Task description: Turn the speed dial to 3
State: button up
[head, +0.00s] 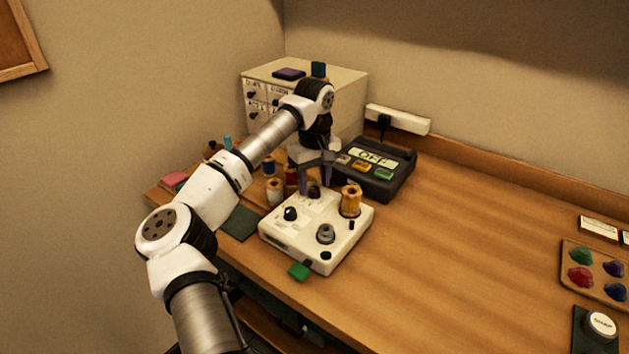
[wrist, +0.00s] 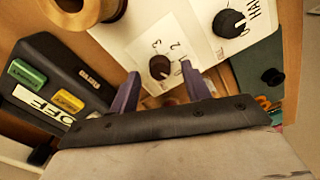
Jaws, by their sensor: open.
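The speed dial appears to be the dark brown knob (wrist: 160,67) on a cream panel in the wrist view. Printed figures stand around it, a 2 being the clearest. In the head view it is a small dark knob (head: 314,191) at the back of the cream machine (head: 268,232). I cannot read where its pointer stands. My gripper (wrist: 160,72) is open, with its two purple fingers on either side of the knob. In the head view my gripper (head: 315,178) points down over the knob. I cannot tell whether the fingers touch it.
A black knob (wrist: 229,23) lies close by on the same machine. An orange thread spool (head: 351,201) stands on the machine's right. A dark box (head: 375,185) with an OFF display is behind. Several spools crowd the left.

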jog(key=shift+f, duration=0.6)
jog(key=c, duration=1)
